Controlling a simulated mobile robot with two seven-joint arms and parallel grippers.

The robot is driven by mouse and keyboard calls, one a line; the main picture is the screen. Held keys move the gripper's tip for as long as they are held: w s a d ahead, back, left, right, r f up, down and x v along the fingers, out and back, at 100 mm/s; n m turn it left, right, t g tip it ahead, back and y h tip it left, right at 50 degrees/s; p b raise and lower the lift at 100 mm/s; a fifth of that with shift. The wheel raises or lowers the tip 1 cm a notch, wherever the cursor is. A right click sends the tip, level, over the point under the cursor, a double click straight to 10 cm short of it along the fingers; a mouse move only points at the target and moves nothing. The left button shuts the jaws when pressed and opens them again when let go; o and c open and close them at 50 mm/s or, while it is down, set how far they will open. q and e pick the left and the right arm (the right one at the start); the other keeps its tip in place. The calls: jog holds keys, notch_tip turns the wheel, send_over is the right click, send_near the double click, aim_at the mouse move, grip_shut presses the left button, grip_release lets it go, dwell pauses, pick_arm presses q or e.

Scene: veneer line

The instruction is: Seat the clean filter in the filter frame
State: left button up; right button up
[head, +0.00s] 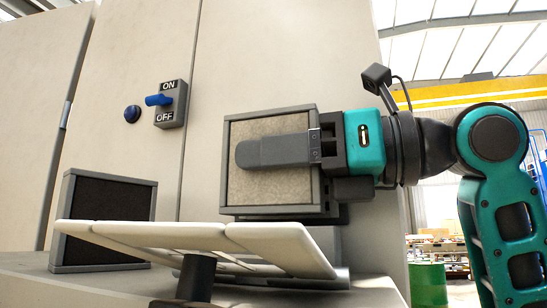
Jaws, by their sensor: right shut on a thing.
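The clean filter (275,190), a square light beige pad in a grey rim, stands upright at the middle in the head view. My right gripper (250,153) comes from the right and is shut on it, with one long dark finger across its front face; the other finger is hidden. Behind and below the filter's lower right part a dark grey structure (342,240) shows, possibly the filter frame. The filter and a white panel in front hide most of it, so I cannot tell whether the filter touches it. My left gripper is not in view.
A dark filter (105,210) in a grey rim stands upright at the left on a pale ledge (30,270). A tilted white slatted panel (270,240) lies in front.

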jog(key=shift+f+b, duration=0.75)
jog(key=shift+f, duration=0.4)
jog(key=o, duration=1.1)
jog(key=shift+o, duration=0.2)
jog(key=b+v, duration=0.1)
jog(key=v, duration=1.2)
jog(key=shift+r, duration=0.15)
